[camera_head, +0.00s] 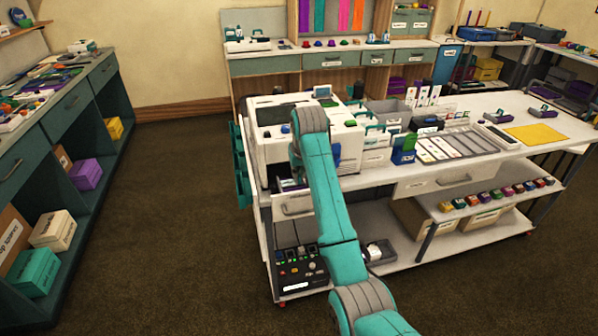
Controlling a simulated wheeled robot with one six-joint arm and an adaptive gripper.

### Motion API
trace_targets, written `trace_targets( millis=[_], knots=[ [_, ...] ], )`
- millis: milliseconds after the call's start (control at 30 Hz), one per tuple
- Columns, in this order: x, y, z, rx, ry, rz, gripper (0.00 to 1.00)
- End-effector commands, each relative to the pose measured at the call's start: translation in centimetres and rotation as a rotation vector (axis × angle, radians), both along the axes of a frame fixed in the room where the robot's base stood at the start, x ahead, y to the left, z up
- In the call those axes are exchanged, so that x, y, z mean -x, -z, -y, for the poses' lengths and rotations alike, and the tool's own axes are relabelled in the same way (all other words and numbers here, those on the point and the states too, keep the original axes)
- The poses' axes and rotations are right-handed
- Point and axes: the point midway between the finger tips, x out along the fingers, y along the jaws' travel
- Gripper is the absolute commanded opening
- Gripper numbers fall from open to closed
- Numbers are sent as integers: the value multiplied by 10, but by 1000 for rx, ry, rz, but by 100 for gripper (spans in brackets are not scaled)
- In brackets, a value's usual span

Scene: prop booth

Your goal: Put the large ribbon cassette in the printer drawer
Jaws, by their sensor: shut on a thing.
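The printer is probably the large white machine (264,148) with a dark top panel, at the left end of the white workbench. My gripper is hidden behind my own arm. I cannot make out the large ribbon cassette.
Lower shelves hold boxes and a row of coloured items. Open brown floor lies to the left, before a teal counter (62,112).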

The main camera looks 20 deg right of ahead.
Motion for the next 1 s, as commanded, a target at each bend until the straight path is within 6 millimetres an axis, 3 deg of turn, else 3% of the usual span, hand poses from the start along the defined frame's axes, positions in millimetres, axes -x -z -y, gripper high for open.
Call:
trace_targets(
  millis=[567, 1000],
  knots=[
    [0, 2, 0, 0, 0, 1, 0],
    [0, 14, 0, 2, 1, -1, 0]
  ],
)
